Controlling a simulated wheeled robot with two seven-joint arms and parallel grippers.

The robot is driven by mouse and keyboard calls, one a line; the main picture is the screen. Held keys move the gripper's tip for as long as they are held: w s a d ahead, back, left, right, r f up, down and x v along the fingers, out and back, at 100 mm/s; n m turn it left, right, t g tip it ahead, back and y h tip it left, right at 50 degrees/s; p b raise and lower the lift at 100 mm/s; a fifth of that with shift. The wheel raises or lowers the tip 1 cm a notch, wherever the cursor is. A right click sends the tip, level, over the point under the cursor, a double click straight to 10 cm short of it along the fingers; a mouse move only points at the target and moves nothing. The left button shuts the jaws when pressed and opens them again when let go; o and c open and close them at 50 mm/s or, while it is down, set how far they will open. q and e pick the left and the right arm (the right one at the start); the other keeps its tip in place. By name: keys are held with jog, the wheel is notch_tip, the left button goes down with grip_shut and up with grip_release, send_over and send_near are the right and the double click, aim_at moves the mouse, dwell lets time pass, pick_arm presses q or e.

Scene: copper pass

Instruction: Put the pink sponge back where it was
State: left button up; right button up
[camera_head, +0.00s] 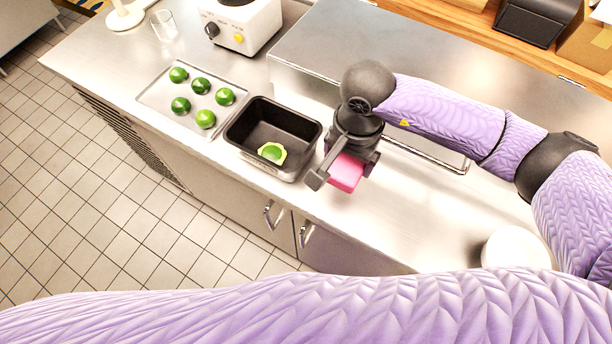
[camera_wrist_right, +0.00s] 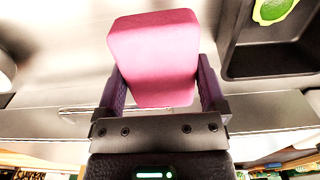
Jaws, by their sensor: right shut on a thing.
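The pink sponge (camera_head: 346,173) is held between the fingers of my right gripper (camera_head: 341,169), over the steel counter to the right of the black bin. In the right wrist view the sponge (camera_wrist_right: 155,58) sits between both fingers of the right gripper (camera_wrist_right: 163,88), with its far part sticking out past them. I cannot tell whether the sponge touches the counter. My left gripper is not in view; a purple arm section of mine crosses the bottom of the head view.
A black bin (camera_head: 238,137) holds a green-and-yellow item (camera_head: 272,152). Left of it, a steel tray (camera_head: 153,97) carries several limes (camera_head: 201,86). A white appliance (camera_head: 262,28) and a glass (camera_head: 164,25) stand behind. A white round object (camera_head: 516,249) is at the right. Counter right of the sponge is clear.

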notch_tip(320, 180, down, 10)
jog(key=shift+a+f+b, duration=0.1)
jog(key=shift+b, duration=0.65)
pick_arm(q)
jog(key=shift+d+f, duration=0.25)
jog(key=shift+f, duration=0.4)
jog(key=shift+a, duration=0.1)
pick_arm(e)
jog(key=shift+f, duration=0.1)
jog(key=o, duration=0.9)
jog(key=shift+r, duration=0.2)
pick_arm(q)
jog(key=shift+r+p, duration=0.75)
pick_arm(e)
notch_tip(320, 180, up, 12)
jog(key=shift+r, duration=0.1)
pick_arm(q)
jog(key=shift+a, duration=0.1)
